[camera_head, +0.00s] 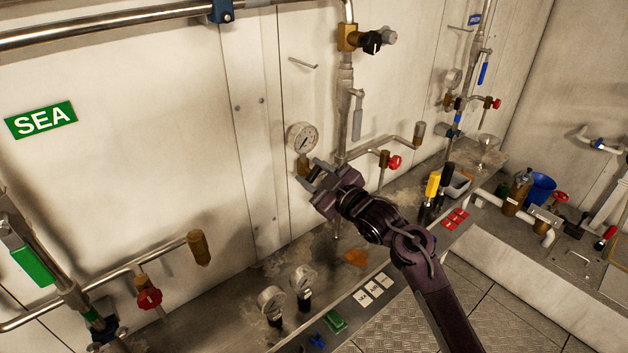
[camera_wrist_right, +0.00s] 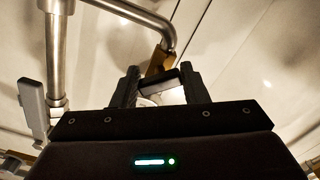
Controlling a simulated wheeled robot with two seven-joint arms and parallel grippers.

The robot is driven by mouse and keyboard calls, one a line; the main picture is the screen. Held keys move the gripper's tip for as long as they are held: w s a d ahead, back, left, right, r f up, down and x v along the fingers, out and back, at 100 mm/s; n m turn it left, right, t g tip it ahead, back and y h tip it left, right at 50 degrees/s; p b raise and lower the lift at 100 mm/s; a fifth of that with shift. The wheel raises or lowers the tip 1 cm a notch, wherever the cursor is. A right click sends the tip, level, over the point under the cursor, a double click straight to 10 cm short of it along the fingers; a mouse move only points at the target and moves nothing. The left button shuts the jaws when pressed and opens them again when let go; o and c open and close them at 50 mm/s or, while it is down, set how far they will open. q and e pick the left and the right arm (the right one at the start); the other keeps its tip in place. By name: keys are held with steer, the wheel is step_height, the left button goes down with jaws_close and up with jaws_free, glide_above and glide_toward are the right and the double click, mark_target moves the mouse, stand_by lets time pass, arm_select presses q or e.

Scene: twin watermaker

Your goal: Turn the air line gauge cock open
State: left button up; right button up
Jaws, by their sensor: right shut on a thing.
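A round white-faced pressure gauge (camera_head: 302,137) stands on a brass fitting (camera_head: 303,165) at the wall in the head view. My right gripper (camera_head: 311,174) is just below the gauge, at this fitting. In the wrist view, my right gripper (camera_wrist_right: 159,88) has its two dark fingers either side of a short dark grey lever (camera_wrist_right: 162,79), the cock's handle, and is shut on it. A brass body (camera_wrist_right: 158,58) shows behind the lever. The lever is hidden by the fingers in the head view. My left gripper is not in view.
A vertical pipe with a long grey lever (camera_head: 357,117) rises right of the gauge. A red-knobbed valve (camera_head: 394,162) is close to my right arm. Two more gauges (camera_head: 272,301) stand on the bench. Bottles and a blue bucket (camera_head: 540,188) are at right.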

steer(key=o, duration=1)
steer(key=shift+c, duration=0.2)
steer(key=shift+s+d+f, duration=0.15)
steer(key=shift+s+d, duration=0.05)
steer(key=shift+s, duration=0.05)
steer(key=b+v, duration=0.2)
steer(key=v, duration=0.5)
steer(key=shift+s, duration=0.1)
steer(key=shift+c, duration=0.2)
